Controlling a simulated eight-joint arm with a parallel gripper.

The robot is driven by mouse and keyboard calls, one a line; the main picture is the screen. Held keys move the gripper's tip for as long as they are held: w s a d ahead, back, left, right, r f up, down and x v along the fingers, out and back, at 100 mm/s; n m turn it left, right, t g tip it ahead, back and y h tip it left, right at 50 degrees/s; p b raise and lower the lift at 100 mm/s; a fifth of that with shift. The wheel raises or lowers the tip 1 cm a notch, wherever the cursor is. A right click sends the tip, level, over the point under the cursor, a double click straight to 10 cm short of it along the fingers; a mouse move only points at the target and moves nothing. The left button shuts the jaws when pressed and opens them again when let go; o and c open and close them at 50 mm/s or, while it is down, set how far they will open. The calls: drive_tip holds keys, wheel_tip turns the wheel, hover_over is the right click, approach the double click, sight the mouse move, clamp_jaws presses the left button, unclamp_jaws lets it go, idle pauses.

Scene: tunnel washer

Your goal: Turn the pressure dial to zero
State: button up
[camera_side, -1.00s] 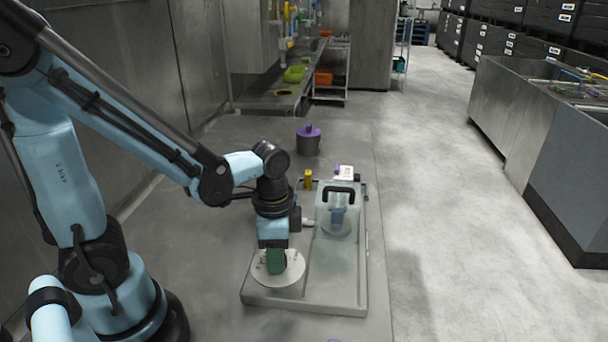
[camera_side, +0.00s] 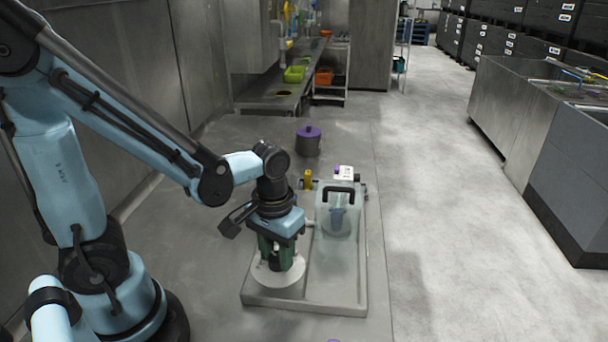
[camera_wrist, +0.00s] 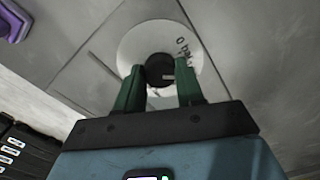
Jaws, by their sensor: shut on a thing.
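The pressure dial is a round white plate (camera_side: 281,276) at the near left of a grey tray-like panel. In the wrist view the white plate (camera_wrist: 194,53) carries dark markings, including a "0" at its upper right. A black knob (camera_wrist: 158,68) stands at its centre, with a light mark on its right side. My gripper (camera_side: 276,262) points down over the dial. In the wrist view its two green fingers (camera_wrist: 160,88) stand on either side of the knob, shut on it. The finger tips partly hide the knob and the plate's lower part.
The grey panel (camera_side: 335,303) has a raised rim. A clear box with a black handle (camera_side: 338,215) stands on its right. A yellow part (camera_side: 308,180) and a white box (camera_side: 344,173) sit at its back. A purple-lidded pot (camera_side: 308,142) stands behind.

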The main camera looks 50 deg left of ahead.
sight(277, 256)
drive_tip(key=n, duration=0.3)
drive_tip(key=shift+n, duration=2.2)
drive_tip(key=o, duration=1)
drive_tip(key=shift+o, duration=0.2)
drive_tip(key=shift+r, duration=0.1)
wheel_tip(277, 256, up, 12)
